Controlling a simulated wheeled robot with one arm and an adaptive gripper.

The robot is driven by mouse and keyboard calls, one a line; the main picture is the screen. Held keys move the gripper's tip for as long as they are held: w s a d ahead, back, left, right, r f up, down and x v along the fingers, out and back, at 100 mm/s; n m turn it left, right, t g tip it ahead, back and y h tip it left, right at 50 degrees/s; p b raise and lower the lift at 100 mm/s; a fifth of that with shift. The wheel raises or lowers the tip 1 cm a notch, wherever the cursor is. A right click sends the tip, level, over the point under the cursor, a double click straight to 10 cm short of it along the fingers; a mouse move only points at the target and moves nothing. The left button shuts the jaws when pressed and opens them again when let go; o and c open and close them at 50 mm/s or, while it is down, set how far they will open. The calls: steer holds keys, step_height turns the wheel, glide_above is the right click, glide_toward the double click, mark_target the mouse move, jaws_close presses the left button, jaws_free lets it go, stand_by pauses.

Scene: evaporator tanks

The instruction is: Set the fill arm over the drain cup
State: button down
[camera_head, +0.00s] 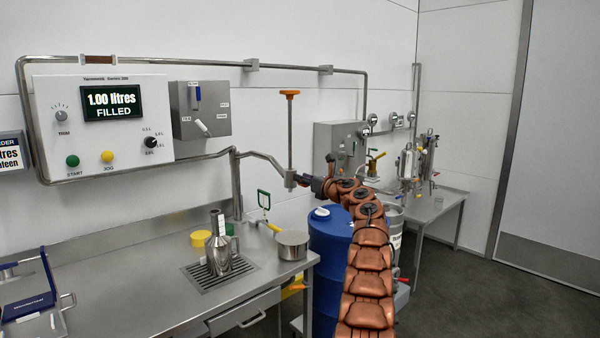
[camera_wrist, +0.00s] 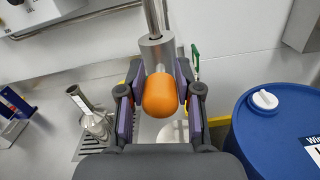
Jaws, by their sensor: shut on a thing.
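In the wrist view, the head (camera_wrist: 156,52) carries a rounded orange grip (camera_wrist: 160,97). My gripper (camera_wrist: 158,100) is shut on this grip; its fingers lie on both sides. In the head view, my gripper (camera_head: 312,184) is right of the head. A round steel cup (camera_head: 292,244), probably the drain cup, sits at the bench's right end, below the head in the picture. My gripper partly hides it in the wrist view.
A steel jug (camera_head: 222,252) stands on a drain grille (camera_head: 207,276), left of the cup. A yellow tub (camera_head: 201,239) is behind it. A blue drum (camera_head: 330,245) stands right of the bench. The control panel (camera_head: 103,125) reads 1.00 litres, filled.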

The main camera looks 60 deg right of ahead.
steer(key=shift+s+d+f, duration=0.5)
steer(key=shift+s, duration=0.05)
steer(key=shift+f, duration=0.4)
steer(key=c, duration=1)
jaws_free()
steer(key=shift+o, duration=1.2)
steer(key=shift+w+a, duration=0.1)
steer(key=shift+w, duration=0.05)
steer(key=shift+r, duration=0.25)
steer(key=shift+a+r, duration=0.1)
